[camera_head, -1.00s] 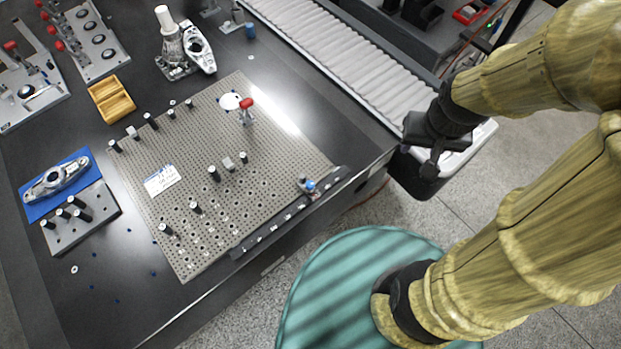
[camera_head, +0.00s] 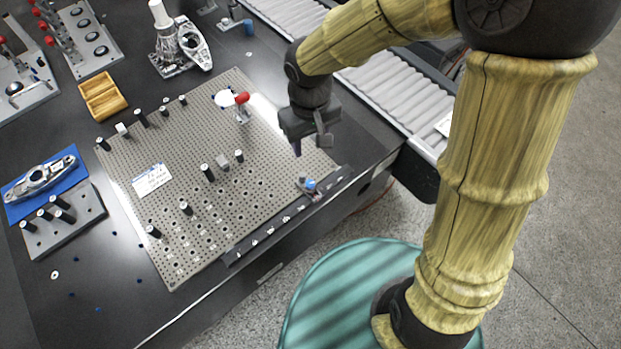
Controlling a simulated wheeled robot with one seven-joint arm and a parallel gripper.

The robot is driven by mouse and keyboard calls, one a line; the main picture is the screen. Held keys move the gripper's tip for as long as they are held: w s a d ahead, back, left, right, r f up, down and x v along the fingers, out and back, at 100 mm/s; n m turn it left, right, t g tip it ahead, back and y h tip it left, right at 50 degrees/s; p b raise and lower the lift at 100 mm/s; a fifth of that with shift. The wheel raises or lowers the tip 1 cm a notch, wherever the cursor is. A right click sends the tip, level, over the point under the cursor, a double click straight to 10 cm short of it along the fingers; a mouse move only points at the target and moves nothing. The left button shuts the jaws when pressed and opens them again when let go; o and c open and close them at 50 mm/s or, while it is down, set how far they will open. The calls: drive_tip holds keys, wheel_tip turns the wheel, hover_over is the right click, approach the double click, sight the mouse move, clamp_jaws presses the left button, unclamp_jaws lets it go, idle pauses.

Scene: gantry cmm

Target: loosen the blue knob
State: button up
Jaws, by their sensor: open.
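The blue knob (camera_head: 310,184) sits on a small grey fitting at the right front edge of the perforated plate (camera_head: 200,235), beside the dark rail. My gripper (camera_head: 311,146) hangs above the plate's right corner, a little above and behind the knob in the picture. Its jaws are open and empty, and it is apart from the knob. The knob is in plain view.
A red-handled clamp (camera_head: 242,104) stands on the plate left of my gripper. Several dark pins and a white label (camera_head: 151,180) are on the plate. A wooden tray (camera_head: 103,97) lies at the left. A roller conveyor (camera_head: 385,88) runs behind.

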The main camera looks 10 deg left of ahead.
sight(310, 183)
wheel_tip(310, 183, down, 17)
drive_tip(key=b, duration=0.3)
drive_tip(key=shift+f, duration=0.1)
clamp_jaws()
idle(0.3)
